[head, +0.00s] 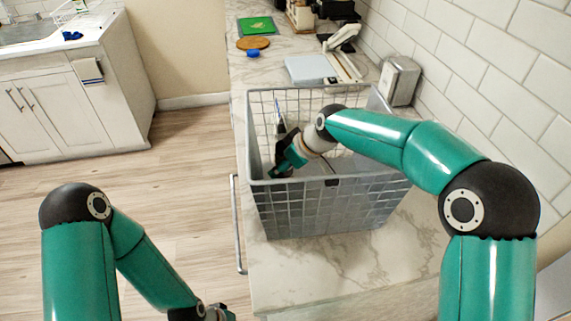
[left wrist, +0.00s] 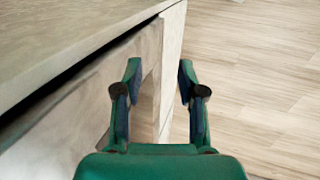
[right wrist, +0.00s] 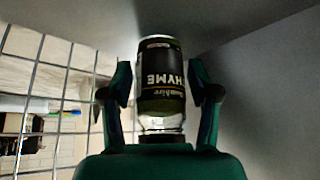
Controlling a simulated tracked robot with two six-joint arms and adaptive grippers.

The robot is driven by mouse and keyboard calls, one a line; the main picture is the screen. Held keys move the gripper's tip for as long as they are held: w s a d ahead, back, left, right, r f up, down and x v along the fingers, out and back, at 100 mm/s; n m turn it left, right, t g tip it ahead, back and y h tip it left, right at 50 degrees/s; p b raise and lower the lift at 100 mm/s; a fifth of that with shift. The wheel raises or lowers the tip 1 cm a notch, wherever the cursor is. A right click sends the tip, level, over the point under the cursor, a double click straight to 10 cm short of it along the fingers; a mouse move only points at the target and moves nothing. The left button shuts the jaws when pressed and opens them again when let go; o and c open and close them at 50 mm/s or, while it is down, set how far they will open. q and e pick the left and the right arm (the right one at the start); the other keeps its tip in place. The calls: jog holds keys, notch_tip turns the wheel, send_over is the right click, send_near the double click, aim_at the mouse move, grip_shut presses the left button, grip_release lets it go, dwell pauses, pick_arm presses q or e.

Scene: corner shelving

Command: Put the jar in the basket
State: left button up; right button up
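The grey wire basket (head: 310,212) stands on the marble counter in the head view. My right gripper (head: 277,150) reaches over its rim and is inside it, near the left wall. In the right wrist view the jar (right wrist: 161,85), a clear glass one with a dark label reading THYME, lies between the fingers of my right gripper (right wrist: 161,88). Narrow gaps show on both sides, so the fingers look open around it. The jar is not clearly seen in the head view. My left gripper (left wrist: 160,80) is open and empty, low beside the counter.
A tiled wall is close on the right, with a metal dispenser (head: 400,80) behind the basket. A white scale-like device (head: 312,69), a wooden board (head: 253,43) and a green board (head: 256,26) lie farther back. The counter has a handle (head: 238,225) on its left side.

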jog(key=shift+o, duration=0.2)
jog(key=shift+r, duration=0.2)
jog(key=b+v, duration=0.1)
jog(key=v, duration=1.1)
jog(key=shift+w+f, duration=0.1)
jog(key=shift+f, duration=0.05)
